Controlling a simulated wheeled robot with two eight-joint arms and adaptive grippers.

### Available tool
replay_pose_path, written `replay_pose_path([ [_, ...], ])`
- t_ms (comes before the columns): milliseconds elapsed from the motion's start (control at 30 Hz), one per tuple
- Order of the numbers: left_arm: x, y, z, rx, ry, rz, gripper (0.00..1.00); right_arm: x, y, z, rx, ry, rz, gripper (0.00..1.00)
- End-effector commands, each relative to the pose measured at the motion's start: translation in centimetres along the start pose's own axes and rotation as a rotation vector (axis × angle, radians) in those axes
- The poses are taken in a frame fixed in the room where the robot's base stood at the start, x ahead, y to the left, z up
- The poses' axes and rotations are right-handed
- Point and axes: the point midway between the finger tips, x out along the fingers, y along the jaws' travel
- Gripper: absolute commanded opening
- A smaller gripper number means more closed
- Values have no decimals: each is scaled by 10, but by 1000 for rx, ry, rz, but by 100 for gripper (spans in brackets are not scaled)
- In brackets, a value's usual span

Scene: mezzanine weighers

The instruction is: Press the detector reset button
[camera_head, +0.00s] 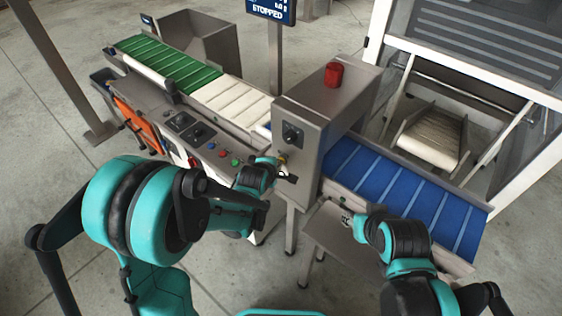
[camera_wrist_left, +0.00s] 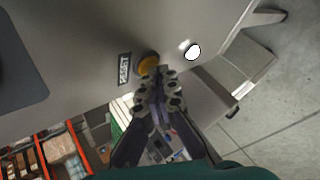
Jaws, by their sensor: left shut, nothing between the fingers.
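The reset button is a round yellow-orange button (camera_wrist_left: 148,65) on the grey face of the detector housing (camera_head: 308,143), beside a small label reading RESET (camera_wrist_left: 124,69). In the head view the button (camera_head: 282,158) shows as a small yellow spot just above my left gripper (camera_head: 287,175). In the left wrist view the shut, empty fingertips (camera_wrist_left: 160,77) are right at the button's lower right edge and overlap it; I cannot tell whether they touch it.
A white lit lamp (camera_wrist_left: 192,51) sits right of the button. A blue belt (camera_head: 400,190) runs right, a green belt (camera_head: 170,62) left. Colored buttons line the front panel (camera_head: 222,153). A display (camera_head: 268,10) reads STOPPED.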

Motion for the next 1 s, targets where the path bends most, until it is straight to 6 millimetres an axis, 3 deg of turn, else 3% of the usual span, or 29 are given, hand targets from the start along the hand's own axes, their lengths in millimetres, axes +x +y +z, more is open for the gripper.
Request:
replay_pose_path([
  [1000, -11, -8, -8, 0, 0, 0, 0, 2, 0, 2, 0, 0, 0, 40],
])
